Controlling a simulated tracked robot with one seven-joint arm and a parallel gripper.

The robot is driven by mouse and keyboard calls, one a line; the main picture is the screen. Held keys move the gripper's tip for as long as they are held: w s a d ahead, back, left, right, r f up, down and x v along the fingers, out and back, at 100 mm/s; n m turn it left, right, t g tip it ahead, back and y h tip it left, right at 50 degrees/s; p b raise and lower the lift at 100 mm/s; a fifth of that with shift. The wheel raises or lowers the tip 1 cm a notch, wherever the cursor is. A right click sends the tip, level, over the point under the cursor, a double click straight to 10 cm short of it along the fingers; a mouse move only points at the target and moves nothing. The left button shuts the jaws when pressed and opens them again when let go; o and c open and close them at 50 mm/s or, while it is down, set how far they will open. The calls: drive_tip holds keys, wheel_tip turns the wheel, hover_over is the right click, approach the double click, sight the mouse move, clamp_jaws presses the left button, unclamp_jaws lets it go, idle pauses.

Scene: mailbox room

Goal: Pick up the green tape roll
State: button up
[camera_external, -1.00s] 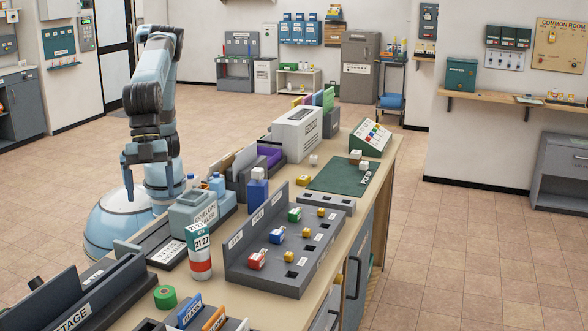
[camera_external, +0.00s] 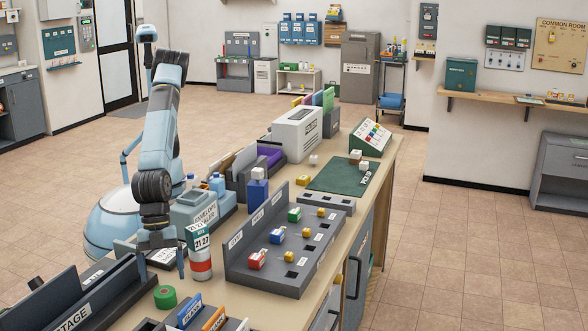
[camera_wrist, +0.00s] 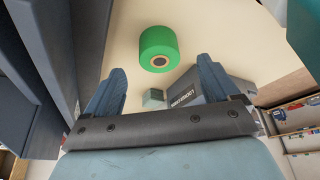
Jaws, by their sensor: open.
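The green tape roll (camera_external: 165,297) lies on the bench top, near the front left of the bench in the external view. In the wrist view the green tape roll (camera_wrist: 159,47) is at the upper middle, beyond my fingertips, with its brown core showing. My gripper (camera_external: 162,276) points down just above and behind the roll, between the dark rack and the red-and-white cylinder. In the wrist view my gripper (camera_wrist: 157,82) is open, its two blue fingers apart with nothing between them. The roll is not touched by the fingers.
A dark postage rack (camera_external: 95,290) stands left of the roll. A sorter with coloured cards (camera_external: 200,318) is in front. A grey key tray (camera_external: 280,245) lies farther right.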

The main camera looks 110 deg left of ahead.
sight(164, 291)
drive_tip(key=shift+x, duration=2.95)
drive_tip(key=shift+w+d+r, duration=0.1)
drive_tip(key=shift+c, duration=0.3)
drive_tip(key=c, duration=1.1)
